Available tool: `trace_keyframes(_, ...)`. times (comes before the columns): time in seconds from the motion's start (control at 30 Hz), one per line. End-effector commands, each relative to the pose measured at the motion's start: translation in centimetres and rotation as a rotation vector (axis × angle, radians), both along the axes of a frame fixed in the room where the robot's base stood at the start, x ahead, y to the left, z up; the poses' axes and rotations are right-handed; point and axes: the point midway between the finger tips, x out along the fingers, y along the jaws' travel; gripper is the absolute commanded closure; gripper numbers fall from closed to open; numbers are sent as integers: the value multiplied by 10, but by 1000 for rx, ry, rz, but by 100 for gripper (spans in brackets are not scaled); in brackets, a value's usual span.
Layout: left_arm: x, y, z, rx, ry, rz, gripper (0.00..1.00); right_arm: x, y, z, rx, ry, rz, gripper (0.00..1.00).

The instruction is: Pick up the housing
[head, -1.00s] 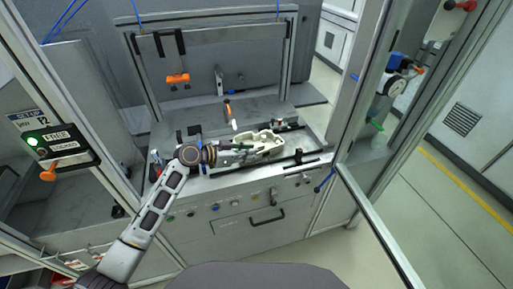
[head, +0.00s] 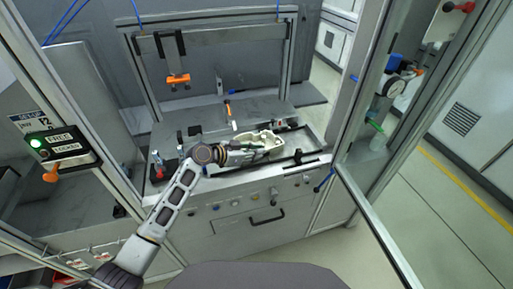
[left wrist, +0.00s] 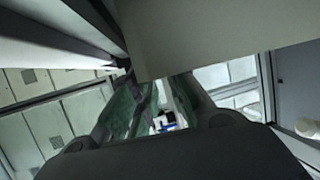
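The housing (head: 268,139) is a cream, hollow, irregular casting resting on the machine's bench. My left gripper (head: 243,146) is at its left end, with the fingers overlapping it in the head view. In the left wrist view my left gripper's two green-tinted fingers (left wrist: 158,95) stand apart, with a gap between them. A large plain beige surface (left wrist: 225,40), which looks like the housing up close, fills the top and hides the fingertips. Contact cannot be told. My right gripper is not in view.
The bench sits inside a metal frame with posts. An orange clamp (head: 178,79) hangs above at the back left. An orange-handled tool (head: 229,111) is behind the housing. A glass door (head: 375,220) stands open at right. A lock box (head: 58,145) is at left.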

Motion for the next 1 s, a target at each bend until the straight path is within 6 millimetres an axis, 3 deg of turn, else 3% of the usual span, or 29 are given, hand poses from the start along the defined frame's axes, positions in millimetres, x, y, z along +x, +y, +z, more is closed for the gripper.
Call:
trace_keyframes(0.3,10,-17,-8,0,0,1,85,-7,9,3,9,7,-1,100)
trace_keyframes(0.8,10,-18,-9,0,0,1,85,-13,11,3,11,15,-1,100)
trace_keyframes(0.9,10,-18,-9,0,0,0,98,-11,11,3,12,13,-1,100)
trace_keyframes(1.0,10,-18,-9,0,0,0,100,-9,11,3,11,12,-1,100)
